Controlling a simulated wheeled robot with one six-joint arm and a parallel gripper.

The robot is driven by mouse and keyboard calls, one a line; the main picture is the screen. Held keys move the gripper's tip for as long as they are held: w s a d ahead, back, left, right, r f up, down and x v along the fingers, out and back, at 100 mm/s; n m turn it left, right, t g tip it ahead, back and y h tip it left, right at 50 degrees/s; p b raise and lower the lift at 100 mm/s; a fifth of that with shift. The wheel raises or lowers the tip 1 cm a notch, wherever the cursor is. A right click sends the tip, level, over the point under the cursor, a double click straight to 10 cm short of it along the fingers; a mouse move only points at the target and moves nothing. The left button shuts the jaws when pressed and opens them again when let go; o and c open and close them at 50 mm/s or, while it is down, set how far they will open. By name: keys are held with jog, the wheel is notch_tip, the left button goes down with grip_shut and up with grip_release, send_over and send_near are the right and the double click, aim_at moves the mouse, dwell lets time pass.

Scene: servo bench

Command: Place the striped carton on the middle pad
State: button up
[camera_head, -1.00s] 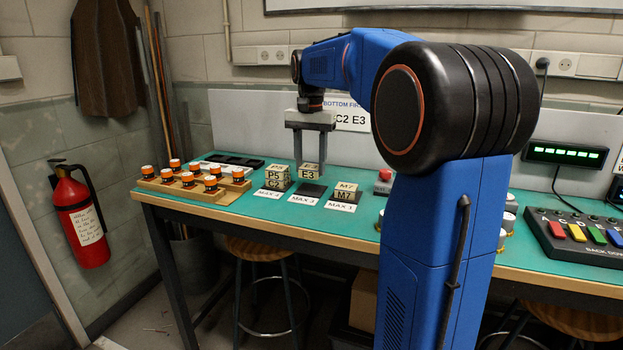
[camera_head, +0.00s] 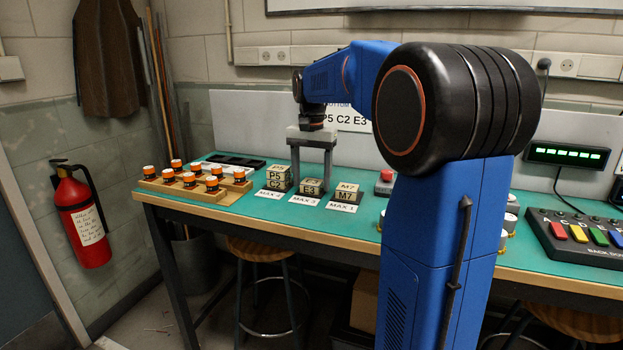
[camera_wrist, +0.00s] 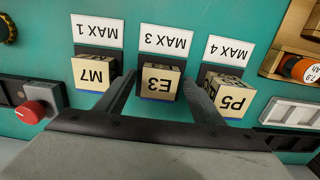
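A small tan carton marked E3 (camera_wrist: 160,83) stands upright on the dark middle pad (camera_wrist: 165,60), behind the MAX 3 label; it also shows in the head view (camera_head: 312,188). No clear stripes can be made out, only a blue band along its lower edge in the wrist view. My gripper (camera_wrist: 161,76) is down around it, one finger on each side. Narrow gaps seem to show between the fingers and the carton, so it looks slightly open. In the head view my gripper (camera_head: 312,178) points straight down over the middle pad.
Tan cartons P5 and C2 (camera_head: 278,178) are stacked on the left pad at MAX 4. A red button (camera_wrist: 36,109), a wooden rack of orange-banded cylinders (camera_head: 200,190) and a dark tray (camera_head: 237,161) are nearby.

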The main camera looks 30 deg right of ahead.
aim_at(312, 182)
notch_tip(312, 182, up, 12)
dwell(0.7)
jog(key=shift+s+r, duration=0.1)
dwell(0.4)
